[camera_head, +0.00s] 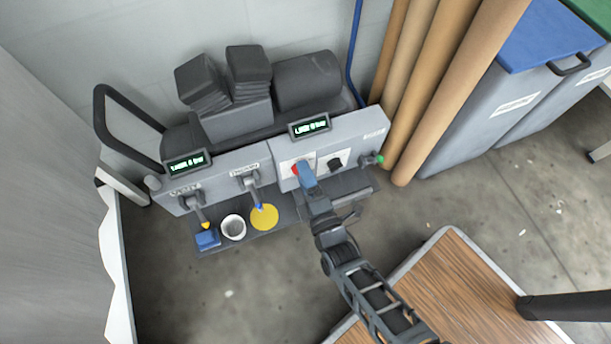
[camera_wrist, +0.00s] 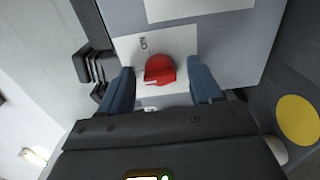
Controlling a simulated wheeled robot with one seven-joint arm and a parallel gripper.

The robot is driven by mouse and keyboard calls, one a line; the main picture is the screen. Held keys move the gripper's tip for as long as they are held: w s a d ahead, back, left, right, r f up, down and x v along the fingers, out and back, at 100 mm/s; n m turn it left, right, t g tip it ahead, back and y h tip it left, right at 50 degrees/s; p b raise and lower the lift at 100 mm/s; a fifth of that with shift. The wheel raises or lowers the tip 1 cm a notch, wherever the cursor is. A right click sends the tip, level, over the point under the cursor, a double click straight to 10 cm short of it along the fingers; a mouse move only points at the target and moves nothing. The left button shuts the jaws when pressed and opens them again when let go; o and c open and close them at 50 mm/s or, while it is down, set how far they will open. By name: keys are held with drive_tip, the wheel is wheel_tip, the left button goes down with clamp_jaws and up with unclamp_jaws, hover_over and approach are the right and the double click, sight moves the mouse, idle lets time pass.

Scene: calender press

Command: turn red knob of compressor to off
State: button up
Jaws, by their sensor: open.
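The compressor (camera_head: 262,163) is a grey panel unit with two lit displays and dark tanks on top, standing against the wall. Its red knob (camera_wrist: 160,70) sits on a white label in the wrist view, with a small white mark at its lower left and lettering above left. In the head view the red knob (camera_head: 295,169) is mostly hidden by my gripper (camera_head: 302,172). In the wrist view my gripper (camera_wrist: 161,80) is open, with one blue finger on each side of the knob. A gap shows between each finger and the knob.
A black knob (camera_head: 335,162) and a green-tipped fitting (camera_head: 378,160) are right of the red knob. Brown tubes (camera_head: 435,85) and a wooden table (camera_head: 450,290) are to the right.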

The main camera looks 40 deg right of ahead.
drive_tip(key=shift+s, duration=0.1)
drive_tip(key=p+v, duration=0.1)
drive_tip(key=v, duration=0.6)
drive_tip(key=shift+s+a+p, duration=0.15)
drive_tip(key=shift+s+p, duration=0.15)
drive_tip(key=shift+p, duration=0.1)
